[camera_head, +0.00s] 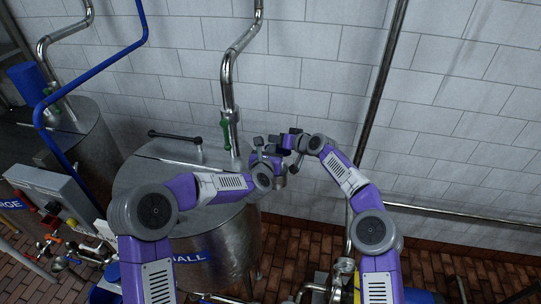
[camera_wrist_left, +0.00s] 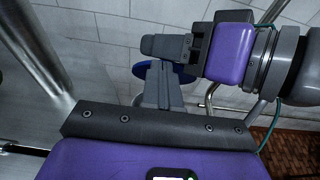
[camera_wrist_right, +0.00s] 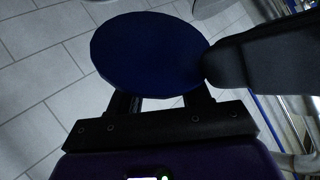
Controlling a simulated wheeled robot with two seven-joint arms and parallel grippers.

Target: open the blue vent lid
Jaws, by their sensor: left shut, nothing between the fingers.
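The blue vent lid shows as a dark blue disc (camera_wrist_right: 150,53) in the right wrist view, face on, and partly (camera_wrist_left: 183,76) in the left wrist view. My left gripper (camera_wrist_left: 160,68) is shut and empty, its fingers in front of the disc. Its dark form (camera_wrist_right: 262,62) overlaps the disc's right edge in the right wrist view; I cannot tell if they touch. My right gripper (camera_wrist_right: 160,98) has its fingers apart, the tips hidden by the disc. In the head view, my left gripper (camera_head: 276,156) and right gripper (camera_head: 288,143) are close together; the lid is not clear there.
A steel tank (camera_head: 225,245) with a black lid handle (camera_head: 175,136) stands below my left arm. A pipe with a green valve handle (camera_head: 226,130) rises close left of the grippers. A slanted pipe (camera_head: 378,100) runs down the tiled wall to the right.

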